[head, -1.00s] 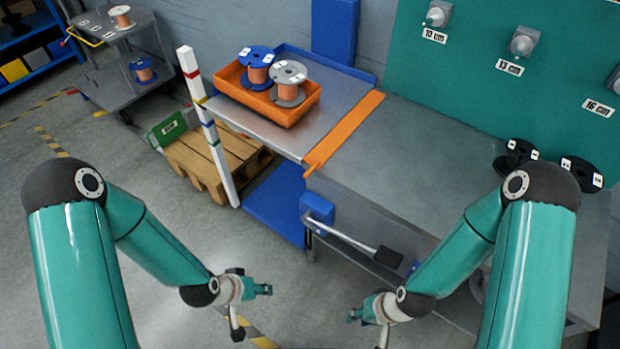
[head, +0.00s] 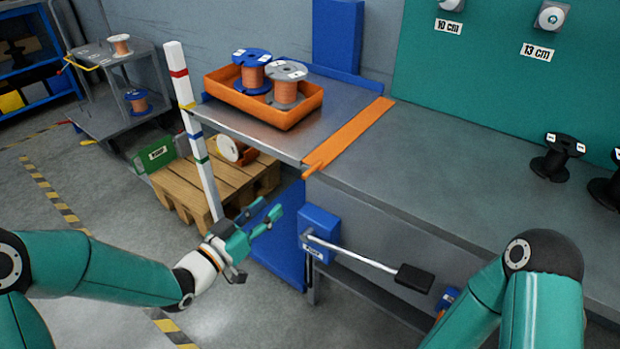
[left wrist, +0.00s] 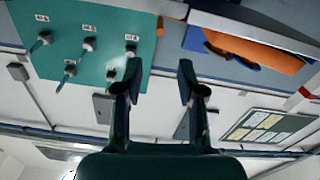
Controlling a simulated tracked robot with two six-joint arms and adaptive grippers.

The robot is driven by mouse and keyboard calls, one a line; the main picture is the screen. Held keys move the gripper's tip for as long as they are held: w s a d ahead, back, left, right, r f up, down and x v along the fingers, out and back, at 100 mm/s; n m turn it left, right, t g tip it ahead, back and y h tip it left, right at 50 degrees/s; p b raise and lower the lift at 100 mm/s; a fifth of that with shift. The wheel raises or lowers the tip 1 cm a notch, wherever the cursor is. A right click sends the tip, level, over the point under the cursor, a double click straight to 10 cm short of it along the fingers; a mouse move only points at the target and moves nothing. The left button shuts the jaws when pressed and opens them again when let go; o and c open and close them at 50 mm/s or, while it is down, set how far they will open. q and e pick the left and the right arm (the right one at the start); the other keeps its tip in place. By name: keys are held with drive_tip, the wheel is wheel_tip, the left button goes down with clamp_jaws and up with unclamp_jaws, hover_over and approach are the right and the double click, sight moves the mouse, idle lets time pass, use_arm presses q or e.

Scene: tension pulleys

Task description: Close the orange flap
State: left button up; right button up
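The orange flap (head: 350,136) is a long flat strip across the metal bench top, with a narrow tab (head: 318,170) at its near end over the bench edge. It looks to lie flat or nearly so; I cannot tell its exact angle. My left gripper (head: 268,214) is in front of the bench, below and left of the tab, apart from it. Its fingers are spread and empty, as the left wrist view (left wrist: 160,72) also shows. My right arm (head: 540,300) is at lower right; its gripper is out of frame.
An orange tray (head: 218,90) with spools (head: 285,92) stands left of the flap. A striped white post (head: 178,75) and pallet (head: 185,185) are left of my gripper. A blue box (head: 320,224) with a lever (head: 350,250) juts from the bench front. Black spools (head: 555,160) stand right.

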sight(310, 170)
use_arm(q)
drive_tip(key=x, duration=1.5)
drive_tip(key=shift+w+d+f, duration=0.1)
drive_tip(key=shift+w+d, duration=0.1)
drive_tip(key=shift+d, duration=0.05)
drive_tip(key=shift+c, duration=0.2)
clamp_jaws()
